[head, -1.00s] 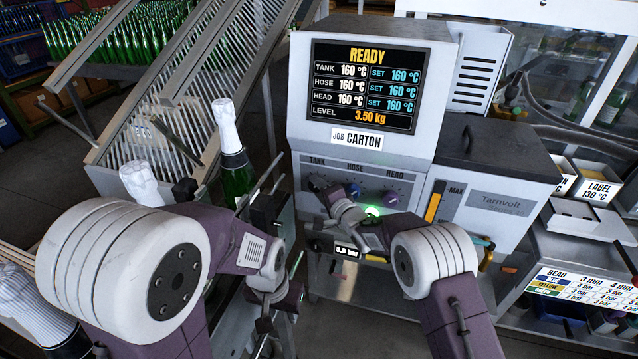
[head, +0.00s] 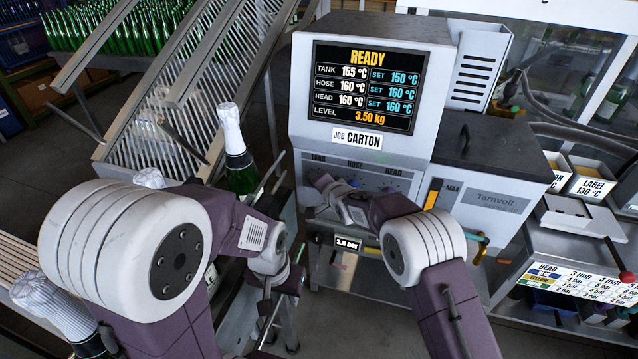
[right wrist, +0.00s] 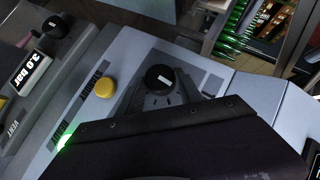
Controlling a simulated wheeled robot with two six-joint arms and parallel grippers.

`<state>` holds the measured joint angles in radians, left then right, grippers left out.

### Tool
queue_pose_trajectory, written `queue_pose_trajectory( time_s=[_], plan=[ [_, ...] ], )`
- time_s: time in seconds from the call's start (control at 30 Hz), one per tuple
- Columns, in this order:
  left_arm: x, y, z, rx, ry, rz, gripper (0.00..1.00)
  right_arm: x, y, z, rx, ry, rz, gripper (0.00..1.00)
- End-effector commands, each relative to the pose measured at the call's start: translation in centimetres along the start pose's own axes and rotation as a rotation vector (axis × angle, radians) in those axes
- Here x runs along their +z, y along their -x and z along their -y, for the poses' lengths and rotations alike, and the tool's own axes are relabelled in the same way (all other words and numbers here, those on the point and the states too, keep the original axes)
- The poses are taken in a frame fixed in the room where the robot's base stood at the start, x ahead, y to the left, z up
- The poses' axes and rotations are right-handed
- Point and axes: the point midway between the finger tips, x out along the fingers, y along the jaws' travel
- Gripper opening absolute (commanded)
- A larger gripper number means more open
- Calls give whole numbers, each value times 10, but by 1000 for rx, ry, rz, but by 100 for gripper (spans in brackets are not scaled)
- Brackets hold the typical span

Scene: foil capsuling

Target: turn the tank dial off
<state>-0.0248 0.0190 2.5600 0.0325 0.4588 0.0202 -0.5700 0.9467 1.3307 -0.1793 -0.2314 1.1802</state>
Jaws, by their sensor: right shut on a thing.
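The glue melter's display (head: 363,86) reads READY, with TANK 155 °C and its set value at 150 °C. HOSE and HEAD both read 160 °C. My right gripper (head: 326,188) is at the left end of the dial row, shut on the tank dial, which the gripper largely hides in the head view. In the right wrist view a black dial with a white mark (right wrist: 158,77) shows beyond the dark gripper body. My left gripper (head: 266,305) hangs low, left of the machine, away from the dials; its jaw opening is unclear.
A yellow button (right wrist: 103,87) and a green light (right wrist: 66,142) are on the panel near the dial. A foil-topped green bottle (head: 238,155) stands left of the machine. The black tank lid (head: 495,142) is to the right. A 3.0 bar readout (head: 348,244) is below.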

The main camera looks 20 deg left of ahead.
Motion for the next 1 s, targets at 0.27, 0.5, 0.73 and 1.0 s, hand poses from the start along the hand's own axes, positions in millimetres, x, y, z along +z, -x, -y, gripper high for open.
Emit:
queue_pose_trajectory(
  time_s=[0.27,0.5,0.73,1.0],
  plan=[
    [0,0,0,0,0,0,36,0,0,0,0,1,0,48],
    [0,0,0,0,0,0,36,0,0,0,0,0,0,64],
    [0,-1,0,0,0,0,36,0,6,0,-1,-1,0,64],
    [1,-7,0,0,0,0,36,0,54,0,-2,-1,-1,64]
  ],
)
